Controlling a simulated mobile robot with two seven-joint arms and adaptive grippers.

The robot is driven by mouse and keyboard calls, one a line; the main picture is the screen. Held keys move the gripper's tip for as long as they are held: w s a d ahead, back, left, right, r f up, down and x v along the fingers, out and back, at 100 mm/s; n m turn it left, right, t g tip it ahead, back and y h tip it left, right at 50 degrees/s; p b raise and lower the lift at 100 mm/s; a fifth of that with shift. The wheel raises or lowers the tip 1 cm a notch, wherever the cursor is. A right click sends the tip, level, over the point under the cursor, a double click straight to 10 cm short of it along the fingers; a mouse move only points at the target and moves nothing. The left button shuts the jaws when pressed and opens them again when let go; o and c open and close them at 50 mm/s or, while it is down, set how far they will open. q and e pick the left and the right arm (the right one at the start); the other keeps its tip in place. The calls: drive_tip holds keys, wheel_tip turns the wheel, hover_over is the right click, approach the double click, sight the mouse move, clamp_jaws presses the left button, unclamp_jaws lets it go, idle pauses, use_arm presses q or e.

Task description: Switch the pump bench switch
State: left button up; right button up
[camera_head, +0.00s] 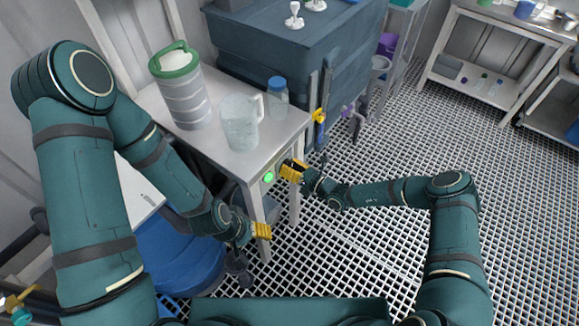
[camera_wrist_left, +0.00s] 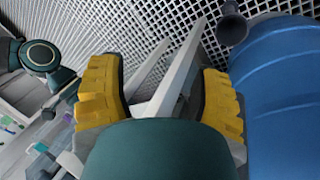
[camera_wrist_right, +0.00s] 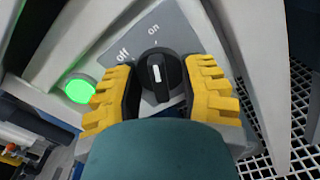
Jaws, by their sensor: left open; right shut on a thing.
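The pump bench switch is a black rotary knob (camera_wrist_right: 168,71) on a grey plate with the words "off" and "on" in the right wrist view. The white mark on the knob points up, towards "on". A round lamp (camera_wrist_right: 80,89) left of the knob glows green; the lamp also shows in the head view (camera_head: 268,178). My right gripper (camera_head: 292,170) is at the bench's front edge, its yellow fingers shut on either side of the knob. The knob is hidden in the head view. My left gripper (camera_head: 261,231) is open and empty, low beside a bench leg.
On the bench (camera_head: 222,164) stand a green-lidded canister (camera_head: 186,98), a clear jug (camera_head: 239,124) and a blue-capped bottle (camera_head: 277,97). A blue drum (camera_head: 178,262) stands below left. A large dark tank (camera_head: 290,50) is behind. The grated floor at right is mostly clear.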

drive_tip(key=shift+r+n+p, duration=0.15)
drive_tip(key=shift+n+p, duration=0.7)
drive_tip(key=shift+n, duration=0.35)
drive_tip(key=n+p, duration=0.2)
drive_tip(key=n, duration=0.1)
drive_tip(key=n+p, duration=0.2)
drive_tip(key=n, duration=0.2)
drive_tip(key=shift+n+p, duration=0.4)
drive_tip(key=shift+n, duration=0.6)
drive_tip(key=o, duration=1.3)
drive_tip(key=shift+w, duration=0.1)
drive_tip(key=v, duration=1.2)
